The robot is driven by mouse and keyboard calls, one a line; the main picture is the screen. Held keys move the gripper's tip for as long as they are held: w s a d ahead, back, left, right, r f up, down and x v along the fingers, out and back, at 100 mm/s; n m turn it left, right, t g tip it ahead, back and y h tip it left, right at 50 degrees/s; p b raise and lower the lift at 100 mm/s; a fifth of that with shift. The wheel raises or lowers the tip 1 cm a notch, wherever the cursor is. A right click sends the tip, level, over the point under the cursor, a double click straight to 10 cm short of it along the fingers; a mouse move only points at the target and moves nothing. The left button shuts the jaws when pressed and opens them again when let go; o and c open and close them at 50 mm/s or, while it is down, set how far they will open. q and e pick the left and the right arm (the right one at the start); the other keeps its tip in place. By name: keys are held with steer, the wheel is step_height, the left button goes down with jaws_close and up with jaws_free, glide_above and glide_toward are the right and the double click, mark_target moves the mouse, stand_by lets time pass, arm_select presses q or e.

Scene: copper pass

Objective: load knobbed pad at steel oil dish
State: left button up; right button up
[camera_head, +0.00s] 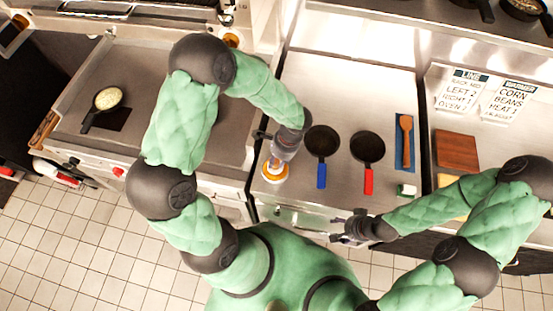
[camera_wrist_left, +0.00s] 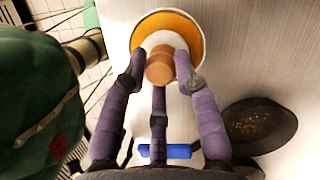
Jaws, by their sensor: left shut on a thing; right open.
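The steel oil dish (camera_head: 266,178) stands on the steel counter near its front left, with orange-yellow oil in it. In the left wrist view the dish (camera_wrist_left: 200,45) shows as a pale rim around the oil. A white round pad (camera_wrist_left: 165,39) with a brown wooden knob (camera_wrist_left: 160,68) is over or in the dish. I cannot tell whether it touches the oil. My left gripper (camera_head: 280,157) points down at the dish, its fingers (camera_wrist_left: 160,82) shut around the knob. My right gripper (camera_head: 340,229) is open and empty by the counter's front edge.
A blue-handled pan (camera_head: 322,140) and a red-handled pan (camera_head: 367,147) lie right of the dish. A flat griddle with a small pan (camera_head: 107,98) is at left.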

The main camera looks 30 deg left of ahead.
mark_target(276, 162)
arm_select(q)
steer(key=shift+s+f+b, duration=0.1)
steer(key=shift+f+b, duration=0.5)
stand_by(1.7)
steer(key=shift+r, duration=0.1)
steer(key=shift+r+p, duration=2.65)
steer(key=shift+r, duration=0.85)
